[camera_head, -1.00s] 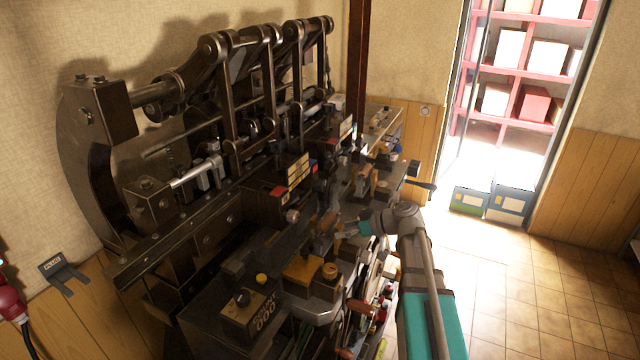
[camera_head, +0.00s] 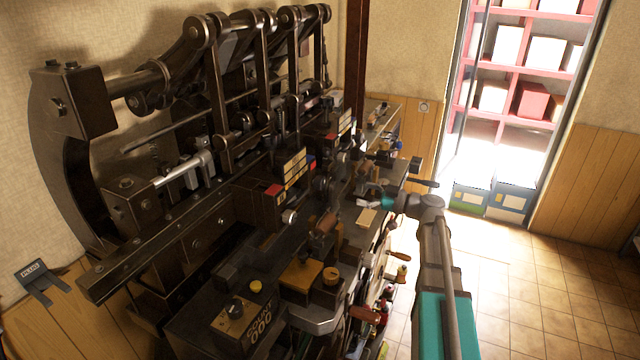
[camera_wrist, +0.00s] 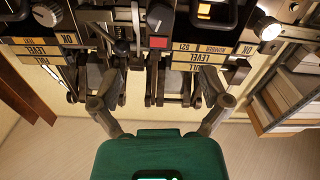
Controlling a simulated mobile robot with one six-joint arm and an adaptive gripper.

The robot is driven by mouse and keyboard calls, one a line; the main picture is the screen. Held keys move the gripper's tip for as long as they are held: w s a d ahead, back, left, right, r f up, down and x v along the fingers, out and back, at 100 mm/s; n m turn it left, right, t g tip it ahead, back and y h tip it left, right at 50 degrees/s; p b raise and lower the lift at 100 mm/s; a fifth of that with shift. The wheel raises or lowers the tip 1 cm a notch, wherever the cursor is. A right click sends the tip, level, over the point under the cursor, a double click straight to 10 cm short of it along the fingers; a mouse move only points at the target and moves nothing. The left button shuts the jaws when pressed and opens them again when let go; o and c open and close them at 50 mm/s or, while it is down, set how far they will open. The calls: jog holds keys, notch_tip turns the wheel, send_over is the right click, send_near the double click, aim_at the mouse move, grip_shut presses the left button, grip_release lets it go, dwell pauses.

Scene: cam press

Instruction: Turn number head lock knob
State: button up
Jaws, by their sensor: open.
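I cannot tell for sure which part is the number head lock knob. A round metal knob (camera_wrist: 160,15) sits above a red square (camera_wrist: 158,42), and a bright round knob (camera_wrist: 268,28) is to the right. My gripper (camera_wrist: 158,88) is open, its two fingers spread apart below the label strips, with dark levers and clevis parts behind the gap. Nothing is held. In the head view my gripper (camera_head: 372,203) is small, at the right side of the dark press (camera_head: 205,215).
A yellow block (camera_head: 301,274) and a counter box (camera_head: 246,316) lie on the press's near end. Wooden-handled cranks (camera_head: 365,314) stick out along its right side. Tiled floor (camera_head: 520,290) right of my arm is clear. A shelf of boxes (camera_wrist: 290,95) shows at right in the wrist view.

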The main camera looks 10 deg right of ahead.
aim_at(324, 183)
jog(key=x, duration=1.3)
jog(key=shift+w+a, duration=0.25)
jog(key=shift+a, duration=0.05)
jog(key=c, duration=1.1)
jog(key=shift+c, duration=0.2)
jog(key=shift+m, duration=0.8)
